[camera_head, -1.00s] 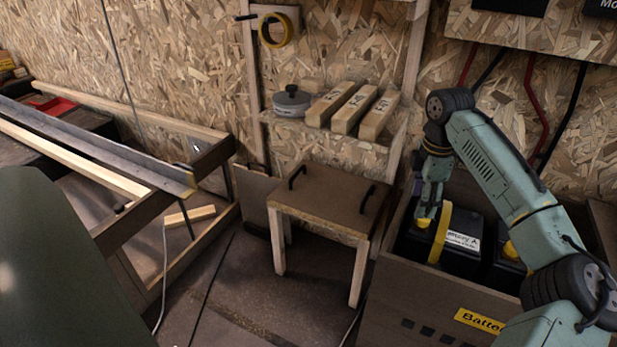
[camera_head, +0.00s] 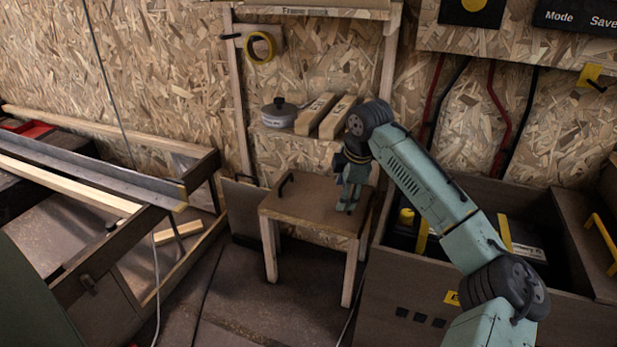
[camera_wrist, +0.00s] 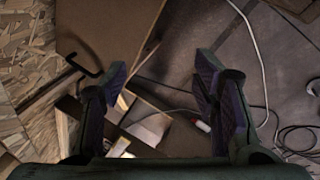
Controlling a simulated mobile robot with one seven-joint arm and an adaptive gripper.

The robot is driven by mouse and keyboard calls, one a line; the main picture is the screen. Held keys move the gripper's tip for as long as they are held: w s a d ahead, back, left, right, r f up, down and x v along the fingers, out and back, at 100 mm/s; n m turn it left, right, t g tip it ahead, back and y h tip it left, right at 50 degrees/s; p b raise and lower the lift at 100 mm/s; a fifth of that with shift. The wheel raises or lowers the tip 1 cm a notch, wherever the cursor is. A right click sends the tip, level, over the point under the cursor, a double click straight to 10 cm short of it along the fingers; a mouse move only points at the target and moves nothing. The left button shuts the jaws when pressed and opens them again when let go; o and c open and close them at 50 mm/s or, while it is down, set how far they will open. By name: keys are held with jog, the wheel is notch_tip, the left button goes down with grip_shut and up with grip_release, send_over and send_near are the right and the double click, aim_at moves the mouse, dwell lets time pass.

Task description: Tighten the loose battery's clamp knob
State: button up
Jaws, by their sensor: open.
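My gripper (camera_head: 347,200) hangs above the wooden stool (camera_head: 300,212), left of the battery box (camera_head: 400,295). It is open and empty; its two fingers stand apart in the wrist view (camera_wrist: 160,72). In the box, a black battery with a yellow strap (camera_head: 421,237) shows at the left, with a yellow knob (camera_head: 406,215) beside the strap. Another yellow strap (camera_head: 505,232) and a white label (camera_head: 528,250) show to the right of my arm. My arm hides much of the batteries between. I cannot tell which clamp is loose.
A shelf above the stool holds a lidded pot (camera_head: 280,112) and wood blocks (camera_head: 318,113). A yellow tape roll (camera_head: 260,47) hangs on the wall. A yellow handle-like bar (camera_head: 602,243) is at the box's right. Red and black cables run down the wall. Floor before the stool is open.

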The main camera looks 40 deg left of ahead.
jog(key=s+a+r+y, duration=0.2)
jog(key=s+a+r, duration=0.1)
jog(key=a, duration=0.4)
jog(key=shift+s+a+t+p, duration=0.25)
jog(key=shift+s+t+p, duration=0.05)
jog(key=shift+s, duration=0.05)
